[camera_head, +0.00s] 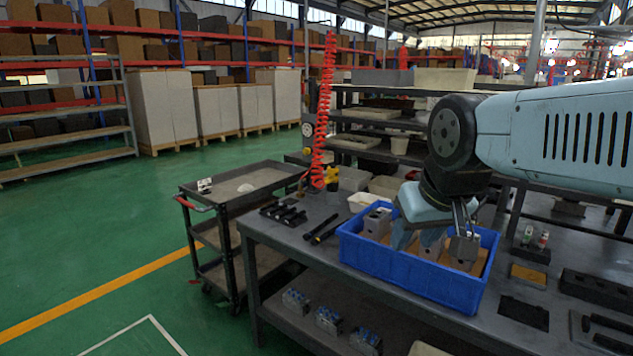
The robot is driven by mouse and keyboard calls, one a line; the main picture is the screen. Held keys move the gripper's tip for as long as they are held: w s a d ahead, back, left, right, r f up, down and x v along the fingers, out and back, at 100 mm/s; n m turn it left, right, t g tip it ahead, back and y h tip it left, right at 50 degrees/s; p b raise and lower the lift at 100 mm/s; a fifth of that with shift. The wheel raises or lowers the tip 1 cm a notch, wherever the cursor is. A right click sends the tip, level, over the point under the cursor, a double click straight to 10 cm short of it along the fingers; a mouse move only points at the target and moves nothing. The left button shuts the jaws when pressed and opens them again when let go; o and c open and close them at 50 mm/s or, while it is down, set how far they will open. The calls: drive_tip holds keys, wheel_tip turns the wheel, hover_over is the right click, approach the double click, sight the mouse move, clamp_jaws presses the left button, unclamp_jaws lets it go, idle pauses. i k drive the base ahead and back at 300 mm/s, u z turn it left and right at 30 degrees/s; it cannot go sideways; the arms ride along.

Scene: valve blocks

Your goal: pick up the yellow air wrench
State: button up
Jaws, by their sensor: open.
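The yellow air wrench (332,178), yellow with dark parts, is small in the view, at the back of the dark workbench. It is by the lower end of a red coiled hose (325,110). My gripper (464,232) points down over the right part of the blue crate (408,279), to the right of the wrench and well apart from it. Its jaws are open. A grey metal block (464,252) shows right below the fingers; I cannot tell whether they touch it. My arm comes in from the right and hides part of the bench behind it.
Grey blocks (376,223) stand in the blue crate. Black tools (284,213) lie on the bench (300,247) left of it. Light bins (353,179) stand close to the wrench. A dark cart (245,188) stands left of the bench, with open green floor (110,235) beyond.

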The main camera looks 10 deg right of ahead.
sight(331, 181)
drive_tip(key=u, duration=0.45)
drive_tip(key=i, duration=1.9)
drive_tip(key=z, duration=0.85)
drive_tip(key=k, duration=0.85)
drive_tip(key=z, duration=0.2)
drive_tip(key=i, duration=0.9)
drive_tip(key=u, duration=0.1)
